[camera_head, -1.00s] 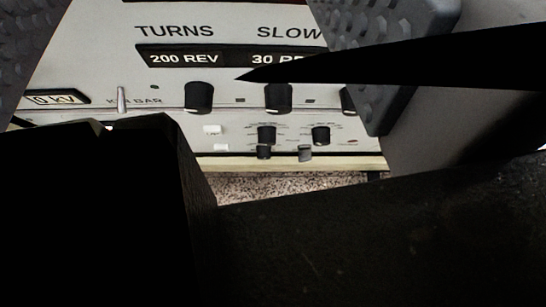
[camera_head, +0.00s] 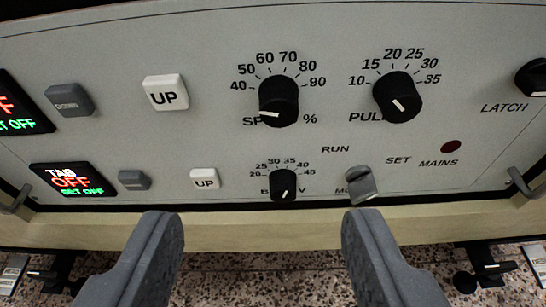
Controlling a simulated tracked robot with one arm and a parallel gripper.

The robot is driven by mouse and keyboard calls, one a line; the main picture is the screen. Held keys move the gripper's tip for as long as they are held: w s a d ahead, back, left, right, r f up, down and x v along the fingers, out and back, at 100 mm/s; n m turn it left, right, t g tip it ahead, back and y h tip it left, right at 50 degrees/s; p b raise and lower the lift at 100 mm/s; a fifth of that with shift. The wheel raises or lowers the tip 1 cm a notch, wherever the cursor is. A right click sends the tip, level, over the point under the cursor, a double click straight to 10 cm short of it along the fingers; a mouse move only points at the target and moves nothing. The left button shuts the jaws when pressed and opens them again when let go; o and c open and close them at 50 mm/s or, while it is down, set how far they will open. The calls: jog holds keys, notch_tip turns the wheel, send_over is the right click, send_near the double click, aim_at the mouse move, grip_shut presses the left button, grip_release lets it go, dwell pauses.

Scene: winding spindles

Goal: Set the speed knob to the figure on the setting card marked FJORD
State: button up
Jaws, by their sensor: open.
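The speed knob (camera_head: 279,101) is a black round knob on the pale panel, right of the upper white UP button. Its scale runs from 40 at left over the top to 90 at right. Its white mark lies at the lower left of the knob, below the 40 figure. The knob partly hides its label, which reads "SP" and "%". My gripper (camera_head: 261,214) is open and empty, its two grey fingers apart below the panel's lower edge in the picture. It touches no knob. No card marked FJORD shows.
A similar knob (camera_head: 397,97) with a 10 to 35 scale stands close right of the speed knob. A smaller knob (camera_head: 283,186) and a grey lever (camera_head: 361,186) sit below. UP buttons (camera_head: 166,93) and lit displays (camera_head: 72,180) are at left. Metal handles flank the panel.

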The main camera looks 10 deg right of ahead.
aim_at(279, 111)
jog(key=b+x, duration=0.1)
jog(key=x, duration=0.3)
jog(key=b+x, duration=0.1)
jog(key=x, duration=0.3)
jog(key=d+b+x, duration=0.1)
jog(key=x, duration=0.3)
jog(key=shift+f, duration=0.1)
jog(key=shift+w+d+f+b, duration=0.1)
jog(key=shift+w+d+b, duration=0.15)
jog(key=shift+w, duration=0.35)
